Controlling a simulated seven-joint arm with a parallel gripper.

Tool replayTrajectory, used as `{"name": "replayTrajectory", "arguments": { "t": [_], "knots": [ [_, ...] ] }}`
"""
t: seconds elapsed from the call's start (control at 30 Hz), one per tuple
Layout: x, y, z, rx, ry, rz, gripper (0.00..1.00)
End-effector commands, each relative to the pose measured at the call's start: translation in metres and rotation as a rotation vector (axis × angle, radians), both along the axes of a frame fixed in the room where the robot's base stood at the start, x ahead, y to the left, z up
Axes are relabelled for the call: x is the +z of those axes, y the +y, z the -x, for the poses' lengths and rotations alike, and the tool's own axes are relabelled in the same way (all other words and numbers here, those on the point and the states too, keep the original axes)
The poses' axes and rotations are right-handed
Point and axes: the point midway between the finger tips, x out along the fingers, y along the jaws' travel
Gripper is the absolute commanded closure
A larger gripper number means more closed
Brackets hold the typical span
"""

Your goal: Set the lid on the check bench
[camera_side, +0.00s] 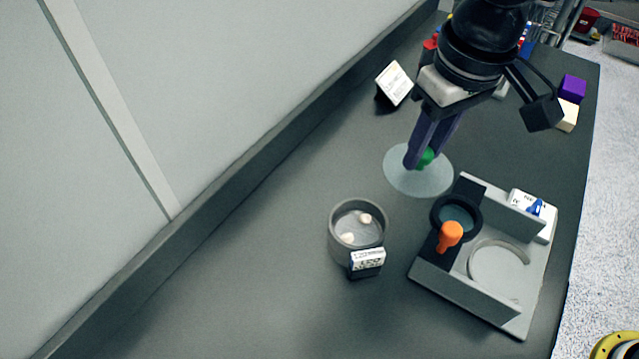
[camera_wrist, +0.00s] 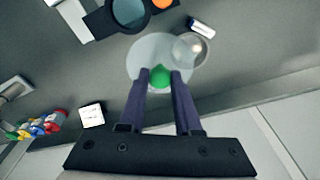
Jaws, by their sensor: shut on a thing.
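The lid (camera_side: 405,182) is a clear, pale round disc with a green knob (camera_side: 426,157). My gripper (camera_side: 418,160) is shut on the green knob, with a dark finger on each side. In the wrist view the lid (camera_wrist: 143,58) spreads out beyond the fingertips (camera_wrist: 160,78). The lid looks roughly level; I cannot tell its height above the dark bench top. A grey fixture (camera_side: 475,303) stands to its right, with a black ring, an orange knob (camera_side: 450,235) and a round recess (camera_side: 498,265). I cannot tell which surface is the check bench.
A grey cup (camera_side: 334,240) with small pale pieces stands in front of the lid, by a labelled block (camera_side: 366,263). Another labelled block (camera_side: 394,84) lies behind. Purple (camera_side: 572,88) and cream (camera_side: 567,115) blocks sit back right. The bench top (camera_side: 250,260) at left is clear.

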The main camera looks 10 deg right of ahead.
Motion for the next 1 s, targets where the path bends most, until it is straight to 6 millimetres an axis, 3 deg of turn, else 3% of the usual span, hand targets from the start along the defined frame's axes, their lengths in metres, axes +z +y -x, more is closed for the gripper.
{"name": "replayTrajectory", "arguments": {
  "t": [0.1, 0.37, 0.87, 1.0],
  "knots": [
    [-0.016, 0.008, -0.018, -0.118, 0.001, 0.002, 1.0],
    [-0.042, 0.016, -0.036, -0.132, 0.001, 0.0, 1.0],
    [-0.082, 0.072, -0.1, -0.131, 0.0, -0.001, 1.0],
    [-0.107, 0.086, -0.115, -0.131, 0.002, 0.001, 1.0]
  ]
}}
